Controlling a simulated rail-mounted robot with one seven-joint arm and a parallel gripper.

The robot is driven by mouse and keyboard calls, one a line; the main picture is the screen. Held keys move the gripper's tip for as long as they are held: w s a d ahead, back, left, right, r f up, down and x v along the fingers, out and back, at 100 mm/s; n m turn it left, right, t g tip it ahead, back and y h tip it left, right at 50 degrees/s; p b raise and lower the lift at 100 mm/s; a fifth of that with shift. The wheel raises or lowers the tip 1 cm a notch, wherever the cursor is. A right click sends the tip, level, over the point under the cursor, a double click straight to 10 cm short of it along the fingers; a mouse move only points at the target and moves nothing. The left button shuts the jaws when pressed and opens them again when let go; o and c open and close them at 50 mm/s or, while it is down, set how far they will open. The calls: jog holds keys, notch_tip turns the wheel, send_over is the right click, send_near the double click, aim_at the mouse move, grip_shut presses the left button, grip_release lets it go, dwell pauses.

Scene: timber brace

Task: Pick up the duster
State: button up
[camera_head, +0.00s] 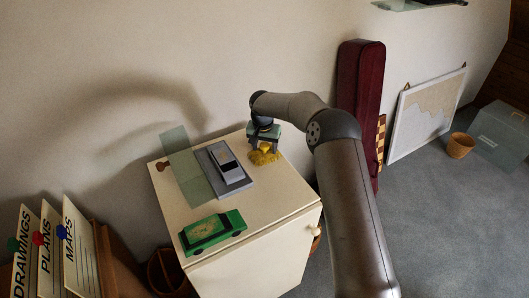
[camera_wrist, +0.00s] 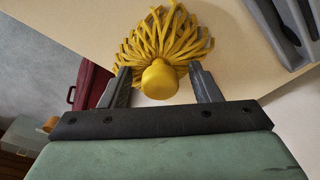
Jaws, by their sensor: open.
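The duster is yellow, with a shaggy strand head (camera_wrist: 165,40) and a round knob handle (camera_wrist: 160,80). In the head view the duster (camera_head: 263,156) lies on the white cabinet top near its back right corner. My gripper (camera_head: 263,142) is right above it there. In the wrist view my gripper (camera_wrist: 163,88) is open, with one dark finger on each side of the knob. I see gaps between the fingers and the knob, more clearly on the right. The duster's underside is hidden.
The white cabinet (camera_head: 255,211) also bears a grey tray with a device (camera_head: 226,165), a translucent green panel (camera_head: 185,165) and a green toy car (camera_head: 212,231). A dark red case (camera_head: 359,100) stands behind the cabinet at right. Card files (camera_head: 75,245) stand at left.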

aim_at(265, 144)
jog(key=shift+c, duration=0.4)
jog(key=c, duration=1)
jog(key=shift+r, duration=0.1)
jog(key=shift+r, duration=0.55)
jog(key=r, duration=0.1)
jog(key=r+b, duration=0.1)
jog(key=shift+s+d+r, duration=0.1)
jog(key=shift+s+r, duration=0.15)
jog(key=shift+r, duration=0.05)
jog(key=s+d+r+b, duration=0.3)
jog(key=s+r, duration=0.6)
jog(key=s, duration=0.4)
jog(key=shift+d+b, duration=0.3)
jog(key=shift+d, duration=0.05)
jog(key=shift+r, duration=0.1)
